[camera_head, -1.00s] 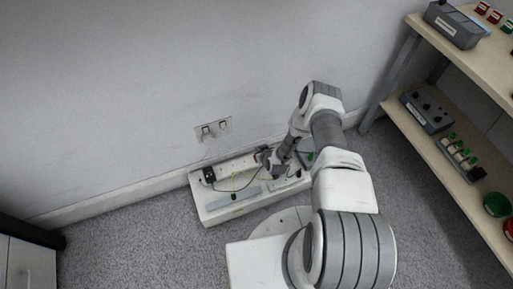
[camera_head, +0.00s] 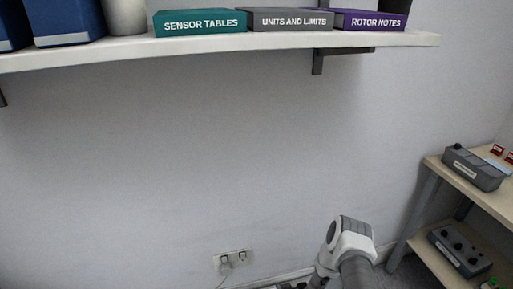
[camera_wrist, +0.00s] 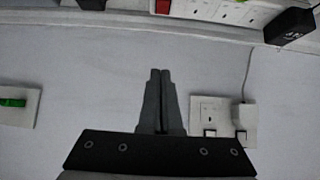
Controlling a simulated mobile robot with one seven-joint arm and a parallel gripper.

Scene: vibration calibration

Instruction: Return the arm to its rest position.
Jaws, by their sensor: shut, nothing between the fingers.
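My gripper (camera_wrist: 160,73) shows in the wrist view with its two grey fingers together, shut and empty. Its fingertips are in front of a pale, plain surface and touch nothing I can make out. In the head view my arm (camera_head: 348,248) shows only as its upper bend at the bottom right, in front of the wall. The gripper end is below or at the lower edge there and cannot be made out.
A wall socket (camera_head: 232,258) is left of my arm; the wrist view shows a socket plate (camera_wrist: 222,108) with a plug right of the fingers. A shelf (camera_head: 200,45) holds labelled books above. A wooden rack (camera_head: 470,190) stands right. Wall between is clear.

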